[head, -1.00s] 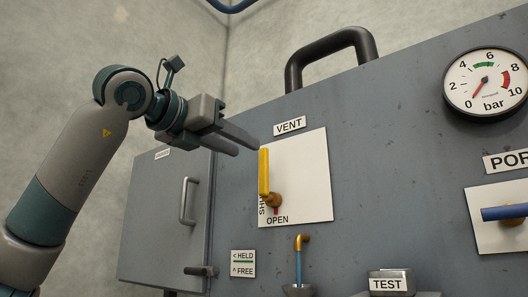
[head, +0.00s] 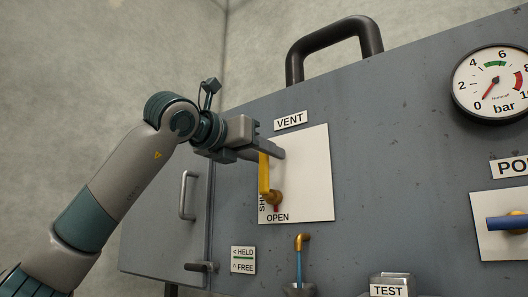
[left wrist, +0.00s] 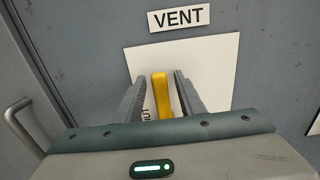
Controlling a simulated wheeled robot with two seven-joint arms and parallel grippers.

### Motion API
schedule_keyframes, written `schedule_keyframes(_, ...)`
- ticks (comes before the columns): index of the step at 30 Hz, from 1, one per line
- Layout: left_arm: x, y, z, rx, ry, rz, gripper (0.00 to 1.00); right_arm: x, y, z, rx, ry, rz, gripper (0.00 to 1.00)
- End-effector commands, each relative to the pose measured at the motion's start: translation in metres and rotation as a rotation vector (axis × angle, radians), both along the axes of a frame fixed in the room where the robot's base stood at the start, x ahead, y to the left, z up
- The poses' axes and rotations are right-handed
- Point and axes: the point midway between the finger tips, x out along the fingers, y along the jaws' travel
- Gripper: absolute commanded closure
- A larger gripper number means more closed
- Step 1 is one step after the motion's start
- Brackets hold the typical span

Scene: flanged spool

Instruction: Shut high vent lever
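The yellow vent lever (head: 264,178) stands upright from its brass pivot on a white plate (head: 312,180) under the VENT label (head: 291,120). OPEN is printed below the pivot, and the SHUT lettering at the left is partly covered. My left gripper (head: 272,152) is at the lever's upper end. In the left wrist view the lever (left wrist: 161,94) stands between the two spread fingers (left wrist: 160,92), with a gap visible on each side. The right gripper is in neither view.
A grey door with a handle (head: 187,195) is at the left. A HELD/FREE label (head: 243,260), a small brass spout (head: 302,241) and a TEST box (head: 388,287) are below. A pressure gauge (head: 495,83) and a blue lever (head: 508,223) are at the right.

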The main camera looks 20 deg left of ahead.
Motion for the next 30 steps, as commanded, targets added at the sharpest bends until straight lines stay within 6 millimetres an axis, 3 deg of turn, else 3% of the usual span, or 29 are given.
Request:
schedule_keyframes(4,0.000,0.000,0.000,0.000,0.000,0.000,0.64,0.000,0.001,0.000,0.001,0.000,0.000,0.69)
schedule_keyframes(9,0.000,0.000,0.000,0.000,0.000,0.000,1.00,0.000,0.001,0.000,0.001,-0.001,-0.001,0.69)
schedule_keyframes(22,-0.002,-0.004,0.000,0.034,-0.014,-0.001,1.00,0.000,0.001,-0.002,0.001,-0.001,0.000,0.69)
schedule_keyframes(30,-0.006,-0.015,-0.002,0.159,-0.060,-0.001,1.00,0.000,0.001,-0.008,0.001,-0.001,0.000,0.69)
